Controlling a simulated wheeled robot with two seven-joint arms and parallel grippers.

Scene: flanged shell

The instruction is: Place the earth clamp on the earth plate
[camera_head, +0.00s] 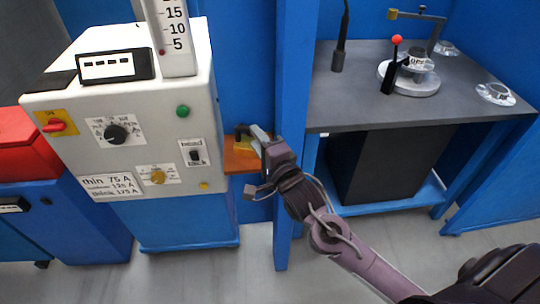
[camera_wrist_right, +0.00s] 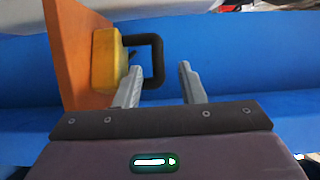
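A yellow block with a black loop handle, which looks like the earth clamp (camera_wrist_right: 107,62), sits against an orange board (camera_wrist_right: 77,35) in the right wrist view. In the head view the yellow part (camera_head: 241,144) shows small on the orange shelf (camera_head: 240,161) beside the white machine. My right gripper (camera_head: 258,140) is at this shelf. In the wrist view its fingers (camera_wrist_right: 160,82) are apart, with the black handle's near end in the gap between them; I cannot tell whether they touch. The earth plate cannot be told for certain. My left gripper is not in view.
The white welding machine (camera_head: 135,125) stands left of the gripper. A blue post (camera_head: 294,110) stands just right of it. A dark grey table (camera_head: 350,100) at right carries a round silver flanged part (camera_head: 410,84), a black lever with a red ball (camera_head: 396,40) and a silver disc (camera_head: 495,94).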

